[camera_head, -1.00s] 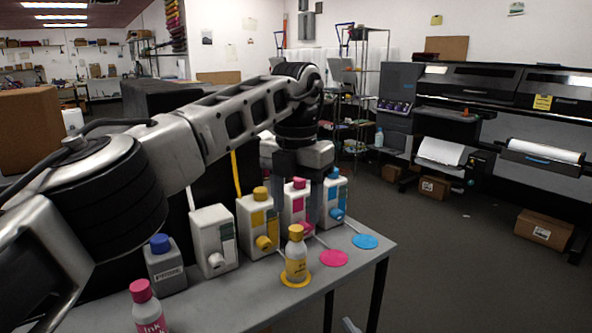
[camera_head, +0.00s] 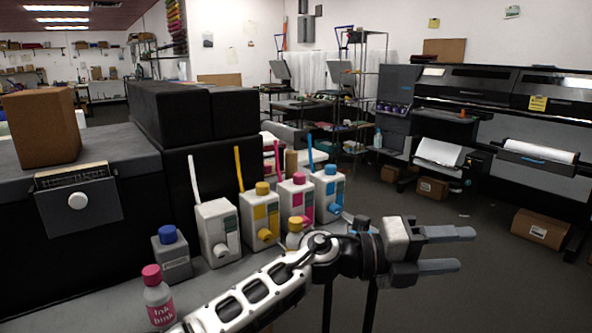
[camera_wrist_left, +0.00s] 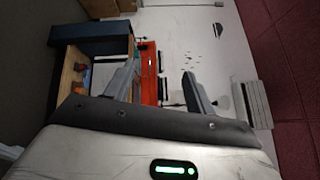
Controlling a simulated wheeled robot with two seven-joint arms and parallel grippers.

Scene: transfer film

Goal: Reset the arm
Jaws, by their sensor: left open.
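My left gripper (camera_head: 452,249) is open and empty at the lower right of the head view, held out past the table's right end with its fingers pointing right. It also shows in the left wrist view (camera_wrist_left: 158,85), with its two fingers apart and nothing between them. My left arm crosses in front of the table (camera_head: 207,287). A small yellow-capped bottle (camera_head: 295,227) stands partly hidden behind the arm. My right gripper is in no view.
White ink tanks (camera_head: 217,232), (camera_head: 260,222), (camera_head: 297,203), (camera_head: 329,196) stand in a row. A pink-capped bottle (camera_head: 156,298) and a blue-capped grey bottle (camera_head: 171,255) stand at left. Large printers (camera_head: 492,125) are at the right, with open floor before them.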

